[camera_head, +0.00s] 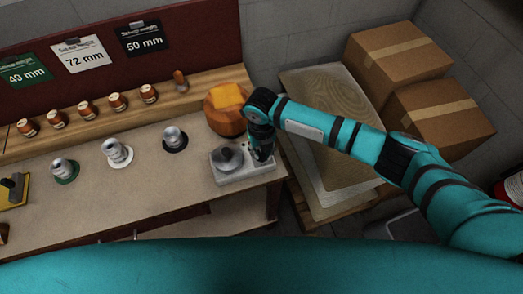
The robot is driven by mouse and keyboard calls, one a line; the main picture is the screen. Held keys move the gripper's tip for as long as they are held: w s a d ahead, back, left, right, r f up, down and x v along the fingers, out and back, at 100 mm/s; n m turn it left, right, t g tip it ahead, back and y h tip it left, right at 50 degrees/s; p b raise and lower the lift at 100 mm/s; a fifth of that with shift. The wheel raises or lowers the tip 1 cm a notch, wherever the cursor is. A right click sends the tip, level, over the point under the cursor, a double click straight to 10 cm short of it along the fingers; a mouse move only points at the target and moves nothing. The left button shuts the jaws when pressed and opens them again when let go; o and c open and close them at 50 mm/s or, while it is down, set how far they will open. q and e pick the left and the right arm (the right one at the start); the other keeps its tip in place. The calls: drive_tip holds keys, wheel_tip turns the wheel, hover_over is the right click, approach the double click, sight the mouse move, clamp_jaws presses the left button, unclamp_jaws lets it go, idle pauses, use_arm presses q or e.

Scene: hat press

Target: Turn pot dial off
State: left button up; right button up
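A light grey box-shaped unit (250,174) stands at the right end of the workbench. A darker grey round part (227,158) sits on its left side; I take this unit to be the pot. My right gripper (262,156) points down over the right side of the unit, close beside the round part. The gripper covers that area, so I cannot make out the dial or whether the fingers touch it. The fingers are too small and dark to tell open from shut. My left gripper is not in view.
A round wooden block (226,122) with an orange cloth (229,96) stands just behind the unit. Metal pieces on dark (174,139), white (117,152) and green (64,169) bases stand to the left. Cardboard boxes (398,56) and stacked boards (325,95) fill the right.

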sight(261, 154)
drive_tip(key=shift+o, duration=1.2)
drive_tip(key=shift+r, duration=0.1)
wheel_tip(261, 154, up, 12)
drive_tip(key=shift+s, duration=0.1)
